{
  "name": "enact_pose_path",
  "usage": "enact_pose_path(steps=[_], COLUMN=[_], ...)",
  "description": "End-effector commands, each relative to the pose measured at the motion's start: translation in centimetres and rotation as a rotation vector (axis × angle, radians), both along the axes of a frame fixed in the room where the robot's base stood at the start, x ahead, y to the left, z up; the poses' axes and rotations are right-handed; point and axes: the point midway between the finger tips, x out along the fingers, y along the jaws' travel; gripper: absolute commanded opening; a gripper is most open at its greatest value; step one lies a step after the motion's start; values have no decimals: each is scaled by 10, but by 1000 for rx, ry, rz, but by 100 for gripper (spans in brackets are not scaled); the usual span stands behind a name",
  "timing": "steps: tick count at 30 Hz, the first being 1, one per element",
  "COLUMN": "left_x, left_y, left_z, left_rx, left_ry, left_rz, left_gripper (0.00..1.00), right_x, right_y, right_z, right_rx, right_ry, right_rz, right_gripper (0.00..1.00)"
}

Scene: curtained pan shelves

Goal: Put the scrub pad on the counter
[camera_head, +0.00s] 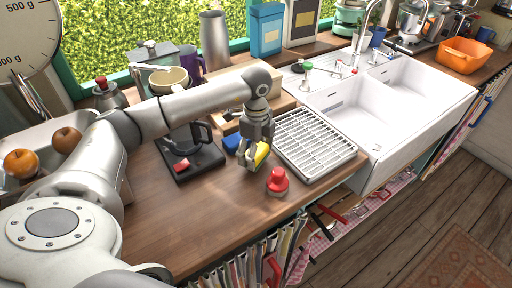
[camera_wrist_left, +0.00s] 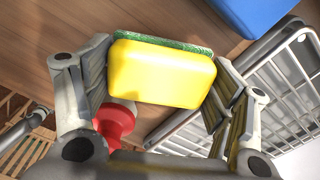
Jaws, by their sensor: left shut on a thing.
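The scrub pad (camera_head: 262,153) is a yellow block with a green scouring side. In the left wrist view the scrub pad (camera_wrist_left: 160,75) sits between the two fingers, yellow face toward the camera and green edge along the top. My left gripper (camera_head: 254,162) is shut on it, low over the wooden counter (camera_head: 215,215), which also fills the back of the wrist view (camera_wrist_left: 60,25). I cannot tell whether the pad touches the counter. The fingers hide part of the pad in the head view. My right gripper is not in view.
A red knobbed item (camera_head: 277,182) stands close in front of the gripper. A blue item (camera_head: 232,143) lies behind it. A metal dish rack (camera_head: 312,143) and white sink (camera_head: 385,105) are to the right. The front counter is clear.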

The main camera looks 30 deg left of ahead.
Motion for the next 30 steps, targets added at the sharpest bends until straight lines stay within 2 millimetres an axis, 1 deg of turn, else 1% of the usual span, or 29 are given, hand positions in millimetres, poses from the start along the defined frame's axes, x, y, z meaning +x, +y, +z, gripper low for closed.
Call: enact_pose_path(steps=[8,19,30], left_x=[0,0,0], left_y=[0,0,0], left_z=[-1,-16,-16], left_rx=[-1,-1,0], left_ry=[0,0,0], left_rz=[0,1,0], left_gripper=[54,54,54], right_x=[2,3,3], right_y=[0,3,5], right_z=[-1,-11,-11], right_rx=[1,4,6], right_ry=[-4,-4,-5], right_rz=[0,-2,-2], right_gripper=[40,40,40])
